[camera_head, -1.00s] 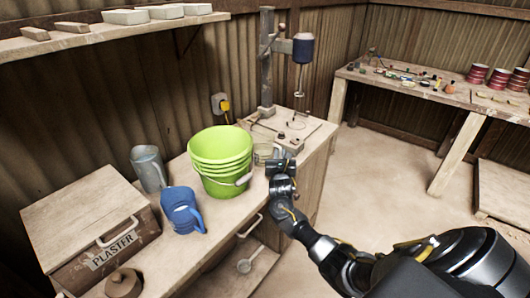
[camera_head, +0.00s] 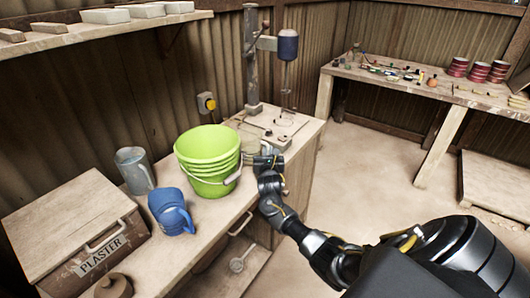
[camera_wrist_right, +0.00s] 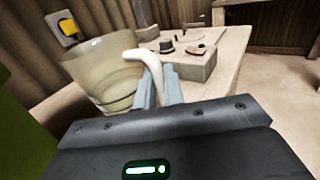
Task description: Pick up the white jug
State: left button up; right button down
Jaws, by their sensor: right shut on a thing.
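The white jug is a cloudy, see-through vessel with a white handle (camera_wrist_right: 150,52). In the right wrist view its body (camera_wrist_right: 105,72) stands to the left of my fingers. In the head view the jug (camera_head: 249,143) shows only in part, behind the green buckets and my gripper. My right gripper (camera_head: 264,160) is beside it at the bench's right end. In the right wrist view the fingers (camera_wrist_right: 158,86) are shut on the jug's handle. I cannot tell whether the jug's base touches the bench. My left gripper is not in view.
Stacked green buckets (camera_head: 208,150) stand just left of the jug. A drill-press-like stand (camera_head: 252,60) is behind it. A blue jug (camera_head: 170,211), a grey jug (camera_head: 134,170) and a plaster box (camera_head: 70,225) are farther left. Open floor (camera_head: 350,170) lies right of the bench.

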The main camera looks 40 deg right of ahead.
jog(key=shift+r, duration=1.2)
jog(key=s+a+r+p, duration=0.3)
jog(key=s+r+p, duration=0.5)
jog(key=s, duration=0.5)
jog(key=shift+s+a+r+p, duration=0.2)
jog(key=shift+r+p, duration=0.15)
jog(key=shift+r, duration=0.9)
jog(key=shift+s, duration=0.1)
